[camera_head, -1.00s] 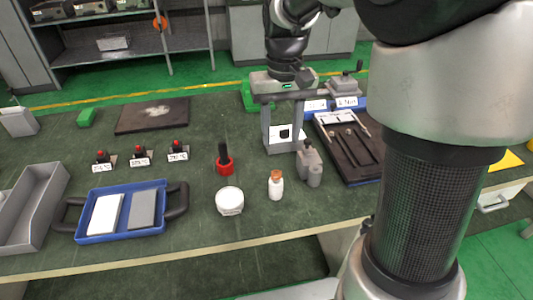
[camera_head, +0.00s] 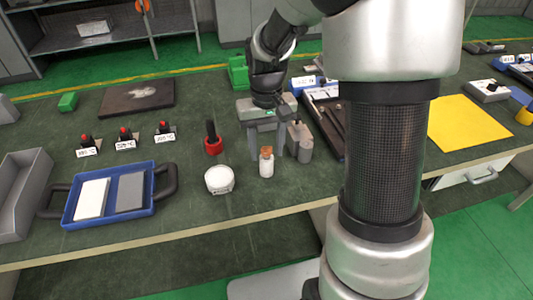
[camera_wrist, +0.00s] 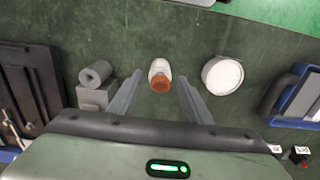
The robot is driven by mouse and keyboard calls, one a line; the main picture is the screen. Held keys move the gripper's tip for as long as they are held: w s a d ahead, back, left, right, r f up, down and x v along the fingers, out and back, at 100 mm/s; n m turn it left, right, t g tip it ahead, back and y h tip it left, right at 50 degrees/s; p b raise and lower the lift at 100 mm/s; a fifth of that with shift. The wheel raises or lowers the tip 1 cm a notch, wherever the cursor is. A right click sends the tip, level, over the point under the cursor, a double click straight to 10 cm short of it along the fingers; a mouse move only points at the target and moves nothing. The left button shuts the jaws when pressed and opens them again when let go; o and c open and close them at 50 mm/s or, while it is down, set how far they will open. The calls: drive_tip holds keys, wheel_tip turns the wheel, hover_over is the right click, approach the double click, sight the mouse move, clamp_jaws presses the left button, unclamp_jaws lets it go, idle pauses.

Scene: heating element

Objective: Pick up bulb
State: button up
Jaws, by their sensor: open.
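A small white bottle with an orange-brown top (camera_head: 266,163), which I take to be the bulb, stands upright near the table's front edge. The wrist view shows it from above (camera_wrist: 160,72), between the finger ends in the picture. My gripper (camera_head: 265,140) is open and empty, pointing down just behind the bottle in the head view. In the wrist view its two fingers (camera_wrist: 160,80) are spread to either side of the bottle. I see no contact, and the exact height gap cannot be told.
A white round jar (camera_head: 219,180) stands left of the bottle, and a grey block with a cylinder (camera_head: 300,140) stands close on its right. A red-based black item (camera_head: 212,140), a blue tray (camera_head: 68,216) and a dark tray (camera_head: 326,118) are nearby. Bare table lies in front.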

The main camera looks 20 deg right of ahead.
clamp_jaws()
drive_tip(key=shift+r, duration=0.1)
